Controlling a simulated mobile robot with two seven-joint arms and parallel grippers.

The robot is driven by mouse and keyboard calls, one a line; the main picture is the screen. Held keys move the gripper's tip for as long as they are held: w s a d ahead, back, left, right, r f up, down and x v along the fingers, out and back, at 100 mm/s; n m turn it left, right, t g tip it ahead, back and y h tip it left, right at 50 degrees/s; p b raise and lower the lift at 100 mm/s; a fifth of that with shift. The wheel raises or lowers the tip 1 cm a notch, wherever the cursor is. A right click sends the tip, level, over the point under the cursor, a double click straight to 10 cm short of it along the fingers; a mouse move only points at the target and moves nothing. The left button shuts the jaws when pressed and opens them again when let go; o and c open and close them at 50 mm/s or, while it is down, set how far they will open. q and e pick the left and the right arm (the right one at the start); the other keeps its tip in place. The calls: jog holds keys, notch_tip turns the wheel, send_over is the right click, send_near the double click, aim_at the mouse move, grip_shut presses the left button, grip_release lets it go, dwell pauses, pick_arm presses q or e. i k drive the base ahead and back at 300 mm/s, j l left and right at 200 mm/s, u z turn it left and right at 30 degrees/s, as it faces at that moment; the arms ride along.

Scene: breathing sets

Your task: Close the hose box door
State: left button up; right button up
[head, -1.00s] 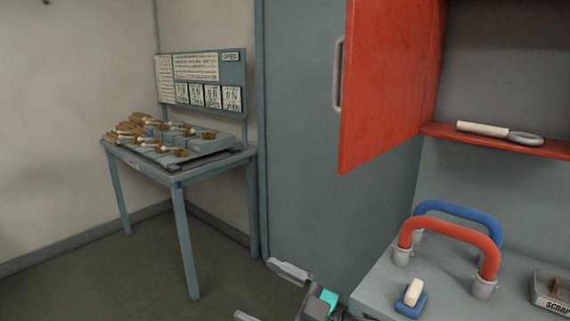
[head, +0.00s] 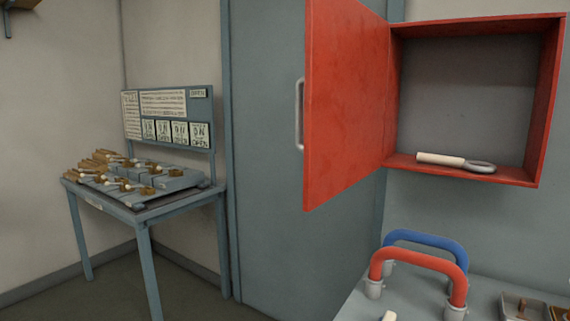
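The red hose box (head: 545,105) is mounted on the grey wall at the upper right. Its red door (head: 348,100) stands wide open, swung out to the left from the box's left side. A grey bar handle (head: 299,114) shows at the left of the door. Inside the box, a tool with a pale handle and a grey ring end (head: 455,162) lies on the bottom. Neither of my grippers shows in the head view now.
Below the box is a grey counter (head: 400,305) with a red hoop handle (head: 420,262) and a blue hoop handle (head: 425,238). A grey tray (head: 522,306) sits at the right. A blue-grey table (head: 150,208) with wooden-handled parts stands at left. Floor between is open.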

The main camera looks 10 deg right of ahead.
aim_at(344, 80)
jog(key=j+z, duration=0.1)
jog(key=z, duration=0.7)
jog(key=i+j+z, duration=0.1)
jog(key=j+z, duration=0.3)
jog(key=i+j+z, duration=0.1)
jog(key=j+z, duration=0.3)
jog(key=k+j+z, duration=0.1)
jog(key=j+z, duration=0.2)
jog(key=j, duration=1.15)
